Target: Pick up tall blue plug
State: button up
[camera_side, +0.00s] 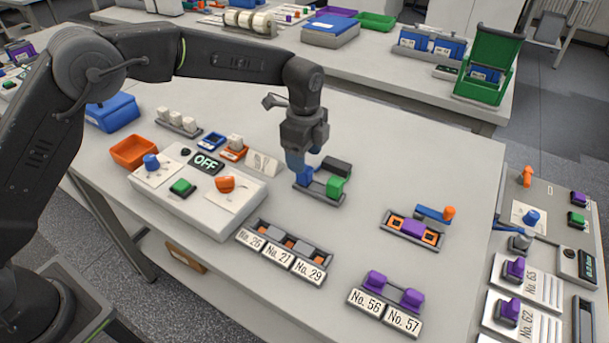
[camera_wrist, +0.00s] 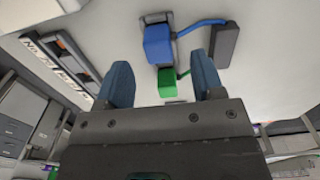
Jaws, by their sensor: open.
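The tall blue plug (camera_side: 306,177) stands on a small grey holder (camera_side: 322,201) beside a shorter green plug (camera_side: 336,188). In the wrist view the blue plug (camera_wrist: 158,46) is ahead of the blue fingertips and lies between their lines, with a blue cable running to a dark block (camera_wrist: 225,46). My gripper (camera_side: 297,166) is pointed down directly over the blue plug in the side view, very close to it. In the wrist view my gripper (camera_wrist: 160,62) is open and nothing is held. Contact with the plug cannot be told.
The green plug (camera_wrist: 168,84) is close beside the blue one, near the right finger. A control box with an OFF display (camera_side: 207,163) stands to the left. A numbered rack (camera_side: 270,247) and purple plugs (camera_side: 375,281) are in front.

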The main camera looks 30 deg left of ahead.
aim_at(304, 177)
jog(key=shift+s+f, duration=0.1)
jog(key=shift+f, duration=2.5)
jog(key=c, duration=1)
